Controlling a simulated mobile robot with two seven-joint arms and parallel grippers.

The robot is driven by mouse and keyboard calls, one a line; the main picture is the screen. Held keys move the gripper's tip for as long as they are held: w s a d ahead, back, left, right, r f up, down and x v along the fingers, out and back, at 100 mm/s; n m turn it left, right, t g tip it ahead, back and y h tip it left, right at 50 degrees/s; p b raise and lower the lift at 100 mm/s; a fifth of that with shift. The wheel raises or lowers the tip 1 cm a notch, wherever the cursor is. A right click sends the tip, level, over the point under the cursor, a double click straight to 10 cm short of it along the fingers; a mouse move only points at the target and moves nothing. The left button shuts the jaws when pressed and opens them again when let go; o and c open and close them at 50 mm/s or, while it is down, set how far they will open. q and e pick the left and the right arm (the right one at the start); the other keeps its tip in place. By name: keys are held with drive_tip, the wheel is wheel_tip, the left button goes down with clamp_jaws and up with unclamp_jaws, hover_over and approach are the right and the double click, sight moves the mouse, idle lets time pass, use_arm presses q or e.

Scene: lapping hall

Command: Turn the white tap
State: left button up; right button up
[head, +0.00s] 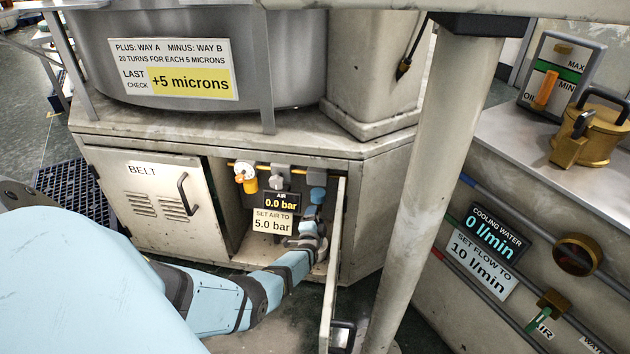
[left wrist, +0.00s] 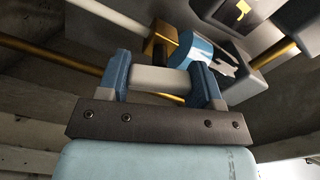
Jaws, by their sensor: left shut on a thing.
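The open cabinet (head: 225,225) holds the air fittings, with a display (head: 282,201) reading "0.0 bar". In the head view the gripper hides the tap. My right gripper is not in view.
The cabinet door (head: 334,270) stands open close to the right of my left arm. The belt door (head: 150,195) on the left is shut. A sign (head: 272,222) asks for 5.0 bar. A thick grey post (head: 430,180) stands further right, before the cooling-water panel (head: 490,233).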

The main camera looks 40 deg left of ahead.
use_arm(q)
drive_tip(key=shift+m, duration=1.9)
drive_tip(key=o, duration=0.9)
